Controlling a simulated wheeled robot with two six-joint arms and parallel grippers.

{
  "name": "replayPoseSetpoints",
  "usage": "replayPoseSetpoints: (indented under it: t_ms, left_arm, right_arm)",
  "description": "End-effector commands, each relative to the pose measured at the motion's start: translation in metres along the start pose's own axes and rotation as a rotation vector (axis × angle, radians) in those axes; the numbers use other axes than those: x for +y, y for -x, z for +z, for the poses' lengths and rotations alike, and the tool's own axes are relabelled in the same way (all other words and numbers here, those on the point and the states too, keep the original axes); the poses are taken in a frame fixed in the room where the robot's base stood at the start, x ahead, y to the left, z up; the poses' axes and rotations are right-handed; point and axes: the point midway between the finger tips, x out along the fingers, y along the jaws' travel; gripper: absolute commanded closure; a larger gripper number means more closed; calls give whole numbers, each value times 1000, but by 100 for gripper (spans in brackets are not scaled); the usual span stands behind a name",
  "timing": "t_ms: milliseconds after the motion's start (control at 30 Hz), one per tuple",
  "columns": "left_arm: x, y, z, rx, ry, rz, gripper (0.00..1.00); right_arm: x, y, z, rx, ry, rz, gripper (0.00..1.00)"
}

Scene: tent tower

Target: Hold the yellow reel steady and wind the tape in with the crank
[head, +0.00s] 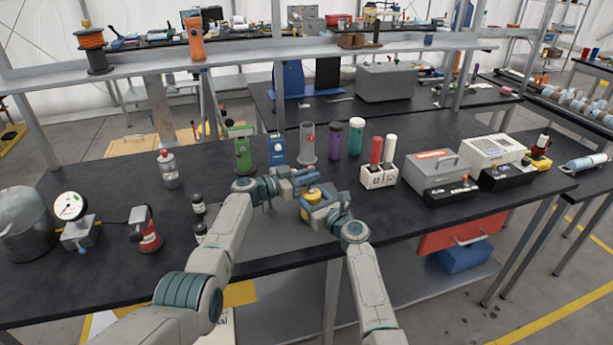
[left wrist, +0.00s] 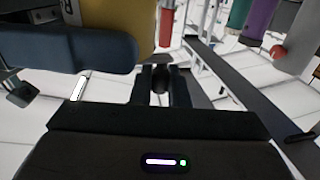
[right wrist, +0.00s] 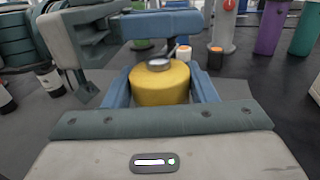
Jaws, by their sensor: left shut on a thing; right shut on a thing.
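The yellow reel (head: 312,196) stands on the dark bench near its front edge. In the right wrist view the yellow reel (right wrist: 160,87) has a silver cap on top. My right gripper (head: 318,207) is shut on it, with a blue finger on each side (right wrist: 160,92). My left gripper (head: 306,176) is above and behind the reel. In the left wrist view its fingers (left wrist: 161,85) are shut around a small dark piece, apparently the crank's knob (left wrist: 160,77); the reel (left wrist: 120,25) is close beside it. The tape and most of the crank are hidden.
A white holder (head: 378,178) with red and white handles stands right of the reel. Several cylinders, including a purple one (head: 336,141), stand behind. Small dark bottles (head: 198,204) and a red-black device (head: 146,230) are left. Bare bench lies between.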

Motion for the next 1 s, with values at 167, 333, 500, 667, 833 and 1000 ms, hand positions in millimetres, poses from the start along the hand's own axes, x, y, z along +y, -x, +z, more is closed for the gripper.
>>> replayPoseSetpoints:
  t_ms: [167,333,500,667,833,1000]
  left_arm:
    - [-1,0,2,-3,3,44,100]
    - [0,0,2,-1,1,56,100]
    - [0,1,2,-1,1,56,100]
    - [0,0,1,0,1,56,66]
    - [0,0,1,1,1,57,66]
    - [0,2,1,1,0,57,66]
  right_arm:
    - [1,0,1,-2,1,3,87]
    - [1,0,1,-2,1,3,87]
    - [1,0,1,-2,0,2,87]
    - [1,0,1,-2,0,2,87]
    - [1,0,1,-2,0,2,87]
    - [1,0,1,-2,0,2,87]
